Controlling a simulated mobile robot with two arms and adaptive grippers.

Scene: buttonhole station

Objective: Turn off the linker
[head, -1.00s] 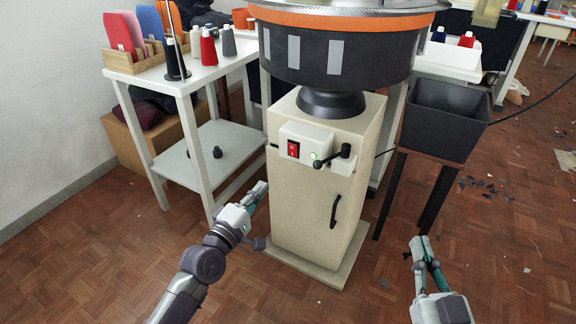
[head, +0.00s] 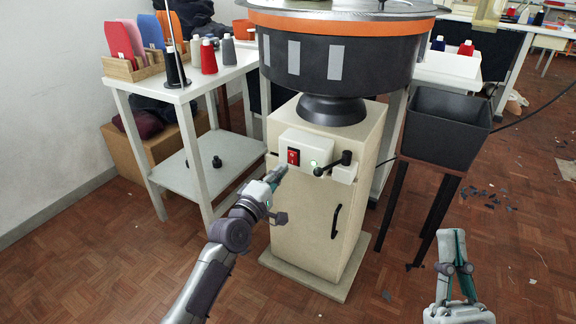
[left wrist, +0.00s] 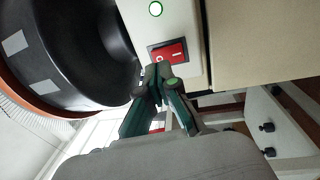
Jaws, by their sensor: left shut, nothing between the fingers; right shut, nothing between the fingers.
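The linker is a beige cabinet (head: 305,210) with a black and orange round head (head: 340,60) on top. A white control box (head: 310,145) on its front carries a red rocker switch (head: 293,156), a green lit lamp (head: 315,163) and a black lever handle (head: 333,164). My left gripper (head: 279,172) is shut and empty, just below and left of the switch. In the left wrist view its closed fingertips (left wrist: 160,72) are close to the red switch (left wrist: 167,53); I cannot tell whether they touch. My right gripper (head: 455,266) is shut and empty over the floor at right.
A white table (head: 190,82) with thread cones and a lower shelf stands left of the cabinet. A black bin (head: 447,125) on dark legs stands to the right. The floor in front is mostly clear.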

